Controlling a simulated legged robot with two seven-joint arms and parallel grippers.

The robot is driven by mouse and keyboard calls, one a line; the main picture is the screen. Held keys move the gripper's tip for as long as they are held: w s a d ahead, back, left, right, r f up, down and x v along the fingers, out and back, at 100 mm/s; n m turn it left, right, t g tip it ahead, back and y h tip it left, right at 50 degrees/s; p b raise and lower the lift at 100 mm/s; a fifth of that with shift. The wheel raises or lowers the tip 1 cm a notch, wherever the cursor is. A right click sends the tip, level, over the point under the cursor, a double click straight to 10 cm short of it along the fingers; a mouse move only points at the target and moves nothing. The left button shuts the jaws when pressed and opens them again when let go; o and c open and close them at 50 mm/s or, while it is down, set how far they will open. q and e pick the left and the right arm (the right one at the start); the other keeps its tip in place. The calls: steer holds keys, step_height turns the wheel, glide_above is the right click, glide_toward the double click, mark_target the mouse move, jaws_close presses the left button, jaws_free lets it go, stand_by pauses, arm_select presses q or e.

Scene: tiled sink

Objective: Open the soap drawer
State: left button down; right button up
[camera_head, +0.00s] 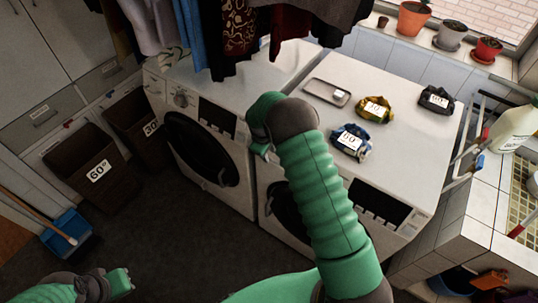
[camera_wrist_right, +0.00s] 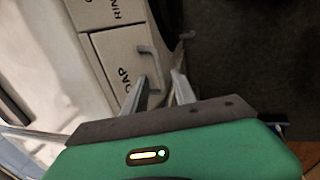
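The soap drawer (camera_wrist_right: 119,61) shows in the right wrist view as a pale front panel with partly hidden lettering ending in "OAP". Its grey bar handle (camera_wrist_right: 150,57) stands out from the panel. My right gripper (camera_wrist_right: 165,88) has its two fingers apart, with the lower end of the handle close to the left finger; I cannot tell whether they touch. In the head view my right gripper (camera_head: 261,152) is at the upper front of the washing machines, and my arm hides the drawer there. My left gripper (camera_head: 122,282) is low at the left, away from the machines.
Two white washing machines stand side by side, the left one (camera_head: 235,150) and the right one (camera_head: 400,158). A second drawer panel (camera_wrist_right: 107,15) lettered "RIN" adjoins the soap drawer. A tray (camera_head: 314,88) and folded cloths lie on top. Brown bins (camera_head: 80,178) stand left; dark floor is clear in front.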

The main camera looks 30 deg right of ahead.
mark_target(271, 160)
steer(key=f, duration=0.1)
steer(key=d+f, duration=0.2)
steer(key=shift+f, duration=0.4)
steer(key=shift+a+r, duration=0.1)
steer(key=shift+a, duration=0.35)
steer(key=shift+w+a, duration=0.1)
steer(key=shift+a, duration=0.1)
steer(key=c, duration=0.4)
steer(key=shift+d, duration=0.1)
jaws_close()
steer(key=shift+d, duration=0.25)
steer(key=shift+s+a+f, duration=0.15)
steer(key=shift+s+f, duration=0.05)
steer(key=shift+s, duration=0.1)
